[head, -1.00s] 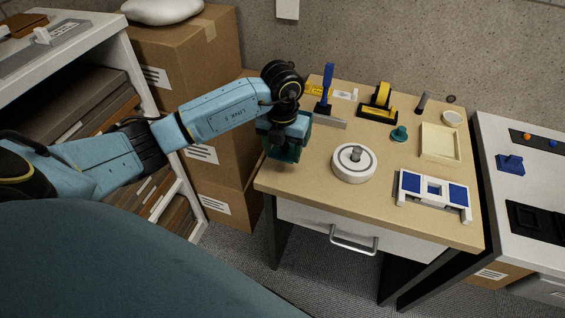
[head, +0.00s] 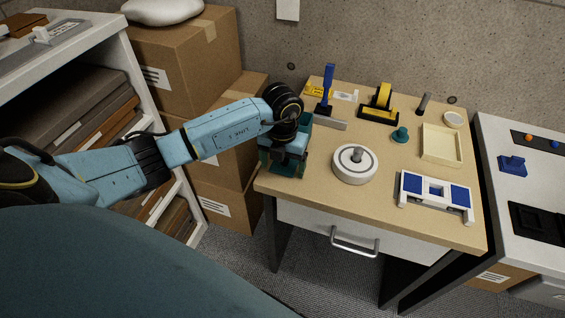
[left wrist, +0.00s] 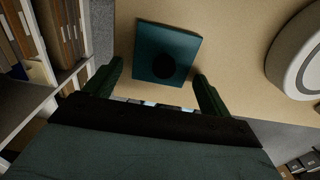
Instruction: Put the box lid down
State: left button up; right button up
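The box lid, a flat teal square (left wrist: 150,40) with a dark round patch in its middle, lies on the tan desk top near its left edge. In the head view the lid (head: 287,168) shows small below my left gripper (head: 285,163), partly hidden by it. In the left wrist view the two dark green fingers of my left gripper (left wrist: 158,70) stand apart, one to each side of the lid, with gaps between them and it. I cannot tell whether the round patch is a knob or a shadow. My right gripper is out of view.
A blue upright tool (head: 328,90) stands behind. Cardboard boxes (head: 215,180) flank the desk's left.

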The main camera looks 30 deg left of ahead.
aim_at(283, 169)
pick_arm(q)
jog(key=shift+r, duration=0.3)
notch_tip(283, 169, up, 12)
jog(key=p, duration=0.1)
jog(key=shift+p, duration=0.35)
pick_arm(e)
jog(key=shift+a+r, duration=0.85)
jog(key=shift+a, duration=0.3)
pick_arm(q)
jog(key=shift+f, duration=0.15)
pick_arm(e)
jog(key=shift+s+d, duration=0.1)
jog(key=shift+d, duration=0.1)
